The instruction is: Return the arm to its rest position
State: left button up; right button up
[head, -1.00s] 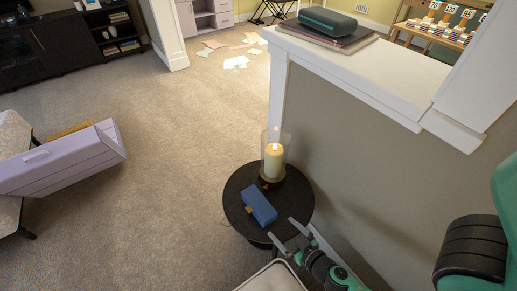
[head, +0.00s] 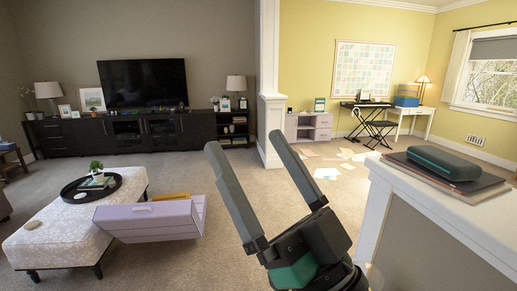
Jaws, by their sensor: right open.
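My right gripper (head: 250,178) is large in the middle of the head view, raised, with its two grey fingers spread apart and pointing up. Nothing is between the fingers. It stands left of the white-capped half wall (head: 440,205). My left gripper is not in view. The round black side table with the candle and blue box is out of view now.
A patterned ottoman (head: 55,235) with a black tray (head: 112,193) stands at left. A lilac box (head: 150,220) is beside it. A dark case (head: 443,162) lies on books on the half wall. Papers (head: 327,173) lie on the carpet.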

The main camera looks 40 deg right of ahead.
jog(key=s+a+r+n+y, duration=0.2)
jog(key=r+y, duration=0.1)
jog(key=shift+s+r+t, duration=0.2)
jog(key=shift+s+t, duration=0.1)
jog(key=shift+t, duration=0.1)
